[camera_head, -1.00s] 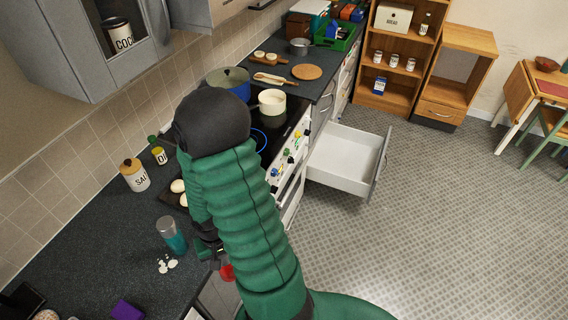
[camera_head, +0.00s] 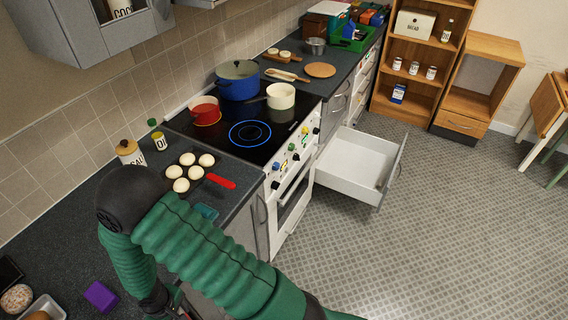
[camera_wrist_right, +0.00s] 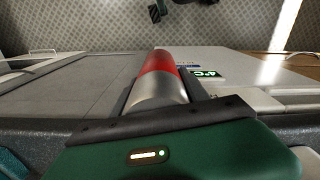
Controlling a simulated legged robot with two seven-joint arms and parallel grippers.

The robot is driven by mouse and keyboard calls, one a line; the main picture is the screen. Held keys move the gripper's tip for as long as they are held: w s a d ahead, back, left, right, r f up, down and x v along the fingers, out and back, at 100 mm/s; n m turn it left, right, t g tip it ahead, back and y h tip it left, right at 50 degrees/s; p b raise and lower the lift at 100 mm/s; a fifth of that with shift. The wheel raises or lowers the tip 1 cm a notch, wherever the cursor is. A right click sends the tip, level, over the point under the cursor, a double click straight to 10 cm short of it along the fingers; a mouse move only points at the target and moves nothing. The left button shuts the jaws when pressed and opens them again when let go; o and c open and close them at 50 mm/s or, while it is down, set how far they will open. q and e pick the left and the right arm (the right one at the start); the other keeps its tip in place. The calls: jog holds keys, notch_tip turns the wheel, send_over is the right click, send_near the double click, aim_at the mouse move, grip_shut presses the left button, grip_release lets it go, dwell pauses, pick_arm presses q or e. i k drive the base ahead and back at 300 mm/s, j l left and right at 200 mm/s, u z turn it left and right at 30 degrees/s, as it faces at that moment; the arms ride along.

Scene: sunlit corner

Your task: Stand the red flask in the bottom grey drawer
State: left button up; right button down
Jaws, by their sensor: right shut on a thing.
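The red flask (camera_wrist_right: 160,75), with a silver lower part, shows in the right wrist view. My right gripper (camera_wrist_right: 164,108) is shut on it. In the head view the right gripper is mostly hidden behind my green arm at the bottom edge, and the flask cannot be made out there. A low grey-fronted drawer (camera_head: 359,169) stands pulled out to the right of the stove, white inside and empty as far as I see. The gripper is well to the left of it, on the near side. My left gripper is not in view.
The white stove (camera_head: 291,172) stands between my arm and the drawer. A muffin pan (camera_head: 190,172) with a red handle (camera_head: 221,181) lies on the counter. A red pot (camera_head: 205,110), blue pot (camera_head: 238,83) and cream pan (camera_head: 281,97) stand on the hob. The floor (camera_head: 430,220) is clear.

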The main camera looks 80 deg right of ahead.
aim_at(360, 180)
jog(key=l+z, duration=0.4)
jog(key=k+l+z, duration=0.1)
jog(key=l+z, duration=0.15)
jog(key=z, duration=0.2)
jog(key=l+z, duration=0.4)
jog(key=i+l+z, duration=0.1)
jog(key=l, duration=0.35)
jog(key=i+l, duration=0.15)
jog(key=l, duration=0.25)
jog(key=i+l+z, duration=0.15)
jog(key=l, duration=0.3)
jog(key=i+l, duration=0.1)
jog(key=l, duration=0.3)
jog(key=i+l+z, duration=0.15)
jog(key=l, duration=0.25)
jog(key=i+l+z, duration=0.1)
jog(key=l, duration=0.3)
jog(key=i+l, duration=0.4)
jog(key=l, duration=0.2)
jog(key=i+l, duration=0.15)
jog(key=l, duration=0.2)
jog(key=i+l, duration=0.1)
jog(key=l, duration=0.2)
jog(key=l+z, duration=0.05)
